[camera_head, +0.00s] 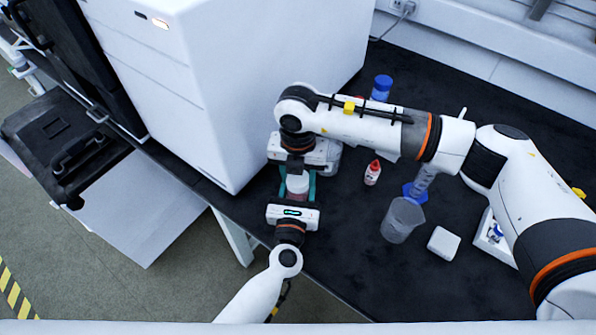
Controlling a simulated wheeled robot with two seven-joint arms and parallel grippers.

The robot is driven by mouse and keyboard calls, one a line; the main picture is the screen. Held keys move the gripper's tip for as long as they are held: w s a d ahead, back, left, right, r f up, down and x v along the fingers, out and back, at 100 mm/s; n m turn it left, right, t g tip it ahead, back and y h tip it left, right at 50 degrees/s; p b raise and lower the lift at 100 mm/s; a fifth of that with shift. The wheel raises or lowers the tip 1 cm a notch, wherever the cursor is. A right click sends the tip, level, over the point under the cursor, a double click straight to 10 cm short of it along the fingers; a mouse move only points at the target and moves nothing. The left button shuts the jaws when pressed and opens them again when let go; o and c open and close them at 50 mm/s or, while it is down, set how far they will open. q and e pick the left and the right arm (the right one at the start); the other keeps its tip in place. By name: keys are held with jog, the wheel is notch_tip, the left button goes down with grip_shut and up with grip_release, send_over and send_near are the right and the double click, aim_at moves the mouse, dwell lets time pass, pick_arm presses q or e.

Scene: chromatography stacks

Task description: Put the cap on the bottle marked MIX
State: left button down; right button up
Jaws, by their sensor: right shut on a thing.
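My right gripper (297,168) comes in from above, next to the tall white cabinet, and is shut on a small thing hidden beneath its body. My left gripper (297,196) reaches in from the front, directly facing it. Between them stands a whitish, faintly reddish object (297,184) with teal fingers on both sides. I cannot tell whether it is the bottle or its cap, or whether the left fingers touch it. No MIX marking is legible.
A blue-capped bottle (381,88) stands at the back. A small red-capped bottle (372,173), a cylinder with a blue base (415,193), a beaker (402,220) and a white block (444,243) stand to the right. The black bench (350,265) is clear in front.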

jog(key=m, duration=1.6)
jog(key=shift+m, duration=0.4)
jog(key=shift+s+a+m, duration=0.1)
jog(key=shift+a+m, duration=0.3)
jog(key=shift+m, duration=0.6)
jog(key=shift+a+r+m, duration=0.1)
jog(key=shift+a+m, duration=0.15)
jog(key=shift+m, duration=0.75)
jog(key=shift+d+m, duration=0.55)
jog(key=shift+m, duration=0.15)
jog(key=o, duration=0.9)
